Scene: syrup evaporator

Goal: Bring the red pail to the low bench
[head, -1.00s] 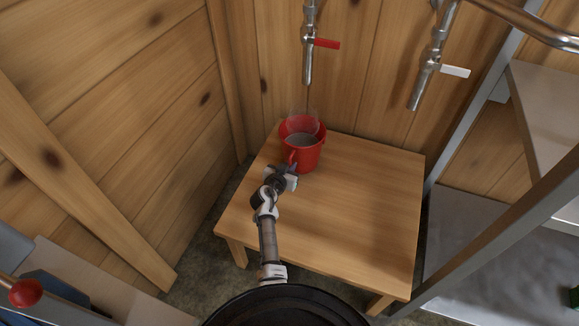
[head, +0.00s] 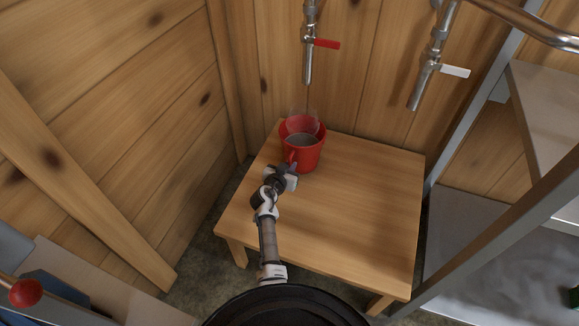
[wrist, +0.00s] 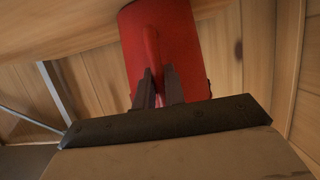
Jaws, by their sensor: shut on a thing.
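The red pail (head: 309,158) stands upright at the back left of a low wooden bench (head: 350,215), under the tap with the red lever. Something greyish shows inside it, and a clear rounded shape sits at its rim. My gripper (head: 290,170) is at the pail's near side. In the wrist view the pail (wrist: 181,50) fills the upper middle, and my gripper (wrist: 159,88) has its two dark fingers closed on either side of the pail's red handle (wrist: 153,55). The pail's base is partly out of clear sight in the wrist view.
A tap with a red lever (head: 327,43) hangs above the pail, and a tap with a white lever (head: 454,71) hangs to its right. Wooden walls close in the left and back. A metal-framed shelf (head: 480,240) stands at the right. The bench's middle and right are clear.

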